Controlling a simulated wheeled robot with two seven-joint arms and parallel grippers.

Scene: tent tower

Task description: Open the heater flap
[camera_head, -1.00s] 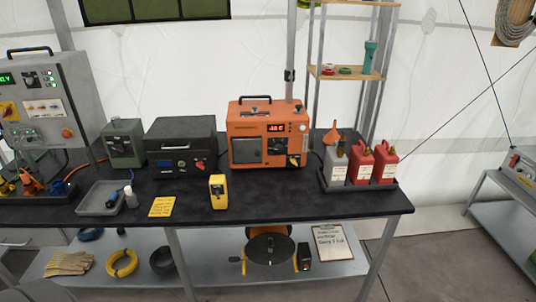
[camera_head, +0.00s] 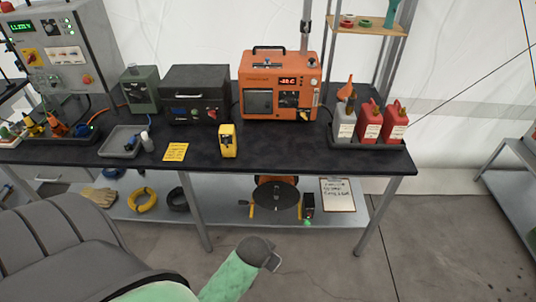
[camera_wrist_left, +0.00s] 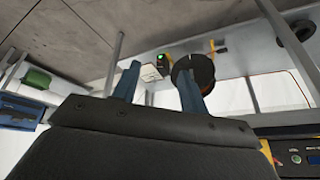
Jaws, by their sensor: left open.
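The orange heater (camera_head: 279,87) stands upright at the back of the dark bench, right of its middle. A grey rectangular flap (camera_head: 258,103) on the left of its front looks shut. I cannot see my right gripper.
A black case (camera_head: 194,95) stands left of the heater. A tray with red bottles (camera_head: 370,125) stands right. A yellow device (camera_head: 227,141) and yellow note (camera_head: 175,152) lie in front. The bench's front edge and lower shelf, with a reel (camera_head: 274,195), lie between arm and heater.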

